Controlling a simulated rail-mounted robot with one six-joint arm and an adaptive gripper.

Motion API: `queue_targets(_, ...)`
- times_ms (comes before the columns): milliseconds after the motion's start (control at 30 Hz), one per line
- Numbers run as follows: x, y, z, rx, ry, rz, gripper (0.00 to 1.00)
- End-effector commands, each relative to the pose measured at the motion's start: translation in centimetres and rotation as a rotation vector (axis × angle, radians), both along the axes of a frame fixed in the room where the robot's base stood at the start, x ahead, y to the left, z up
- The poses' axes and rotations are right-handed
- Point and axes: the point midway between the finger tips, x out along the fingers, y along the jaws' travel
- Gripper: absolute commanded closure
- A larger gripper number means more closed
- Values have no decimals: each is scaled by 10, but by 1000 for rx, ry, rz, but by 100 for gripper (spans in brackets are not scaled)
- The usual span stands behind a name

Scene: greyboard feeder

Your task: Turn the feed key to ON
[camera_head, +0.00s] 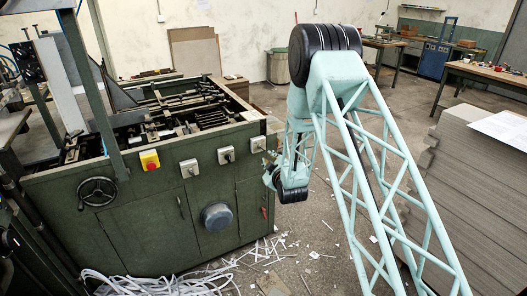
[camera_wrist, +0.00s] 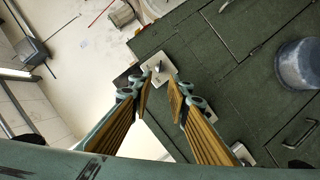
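The green machine (camera_head: 150,215) has a row of pale square switch plates on its front: one at left (camera_head: 189,168), one in the middle (camera_head: 226,155) and one at right (camera_head: 258,144). No labels are readable, so I cannot tell by name which is the feed key. In the wrist view a pale plate with a small dark key (camera_wrist: 158,66) lies just beyond my gripper (camera_wrist: 160,82). My gripper is open, with the key seen in line with the gap and apparently apart from the fingers. In the head view my gripper (camera_head: 269,178) is small, near the machine's right front corner.
A red-and-yellow stop button (camera_head: 150,160) and a black handwheel (camera_head: 97,192) are on the machine front, with a round grey-blue knob (camera_head: 217,217) lower down. Stacked greyboard (camera_head: 470,190) stands at right. Paper strips (camera_head: 165,285) litter the floor.

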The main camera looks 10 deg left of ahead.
Motion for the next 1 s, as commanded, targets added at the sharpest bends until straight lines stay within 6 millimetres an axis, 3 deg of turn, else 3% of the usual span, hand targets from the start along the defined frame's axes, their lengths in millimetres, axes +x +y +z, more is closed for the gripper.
queue_targets(367,17,5,-6,0,0,0,84)
queue_targets(1000,88,28,-27,0,0,0,84)
